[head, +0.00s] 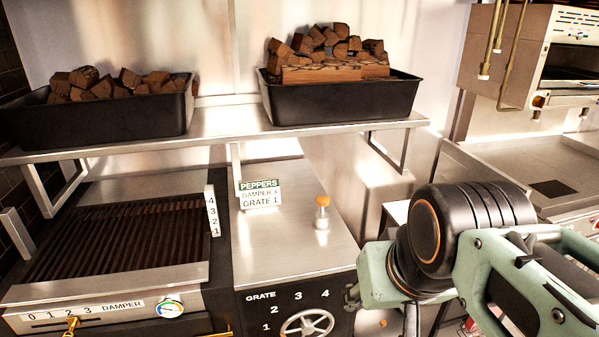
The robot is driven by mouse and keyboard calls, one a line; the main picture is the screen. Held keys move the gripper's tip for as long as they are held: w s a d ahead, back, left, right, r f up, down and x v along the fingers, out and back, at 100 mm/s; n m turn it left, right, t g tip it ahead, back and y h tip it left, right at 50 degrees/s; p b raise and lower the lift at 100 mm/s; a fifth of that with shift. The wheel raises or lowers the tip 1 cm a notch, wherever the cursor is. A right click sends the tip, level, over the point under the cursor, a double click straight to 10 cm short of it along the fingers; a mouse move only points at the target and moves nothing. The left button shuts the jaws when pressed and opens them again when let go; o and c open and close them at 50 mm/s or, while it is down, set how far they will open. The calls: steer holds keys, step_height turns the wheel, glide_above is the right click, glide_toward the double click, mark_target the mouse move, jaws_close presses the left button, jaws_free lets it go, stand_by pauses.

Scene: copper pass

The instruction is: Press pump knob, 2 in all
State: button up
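A small knob with an orange cap (322,201) on a clear or pale metal stem stands upright on the steel counter, right of the grill. It looks like the pump knob, and nothing touches it. My arm's black joint and pale green links fill the lower right, right of the knob and apart from it in the picture. I cannot make out my gripper's fingertips in this view.
A sign (261,195) reading PEPPERS, DAMPER 3, GRATE 1 stands left of the knob. Below are a grate handwheel (307,326) and a damper scale (82,311). A steel shelf (222,130) with two black wood-filled trays hangs above. Bare counter surrounds the knob.

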jaws_close()
stand_by(1.3)
